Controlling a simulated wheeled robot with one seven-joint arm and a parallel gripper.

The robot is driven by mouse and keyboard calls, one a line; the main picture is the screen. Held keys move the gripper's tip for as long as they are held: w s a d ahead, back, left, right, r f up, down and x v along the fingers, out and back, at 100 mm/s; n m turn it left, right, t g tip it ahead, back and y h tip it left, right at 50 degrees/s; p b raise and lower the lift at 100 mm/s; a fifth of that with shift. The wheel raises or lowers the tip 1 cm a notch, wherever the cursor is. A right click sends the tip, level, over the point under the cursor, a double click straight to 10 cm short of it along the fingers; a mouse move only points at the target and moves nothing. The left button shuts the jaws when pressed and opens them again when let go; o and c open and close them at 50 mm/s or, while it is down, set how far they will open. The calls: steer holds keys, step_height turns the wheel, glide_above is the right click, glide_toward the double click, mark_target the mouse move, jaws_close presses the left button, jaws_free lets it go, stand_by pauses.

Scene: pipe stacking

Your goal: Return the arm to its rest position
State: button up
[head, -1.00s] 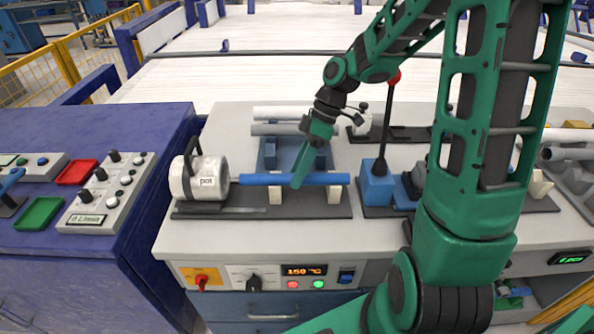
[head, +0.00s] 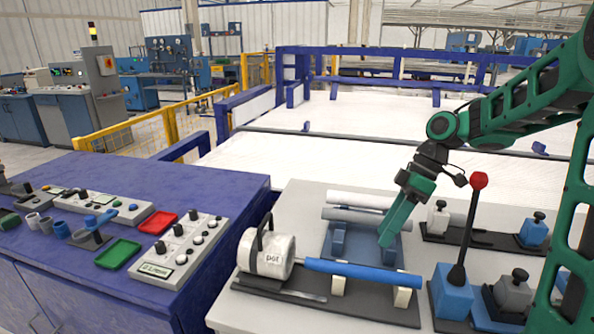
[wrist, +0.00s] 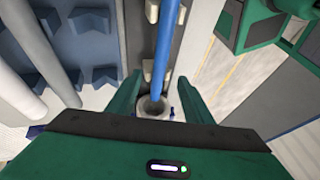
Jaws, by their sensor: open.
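My arm is green and black. My gripper (head: 387,238) is open and empty in the head view, pointing down above the blue pipe (head: 345,271) with a visible gap.
Two pale pipes (head: 362,199) rest on a blue rack (head: 338,238) behind. A red-knobbed lever (head: 467,230) stands close to the right of my gripper. A purple bench (head: 225,185) with control boxes is at left. Free room shows above the table.

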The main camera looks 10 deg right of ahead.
steer(key=s+d+m+h, duration=0.1)
steer(key=s+d+m, duration=0.3)
steer(key=s+m, duration=0.2)
steer(key=s+d+f+m+h, duration=0.1)
steer(key=s+d+m, duration=0.3)
steer(key=s, duration=0.6)
steer(key=s+d+m+t+h, duration=0.1)
steer(key=s+d+m+h, duration=0.2)
steer(key=s+m, duration=0.6)
steer(key=shift+d+f, duration=0.3)
steer(key=shift+d, duration=0.15)
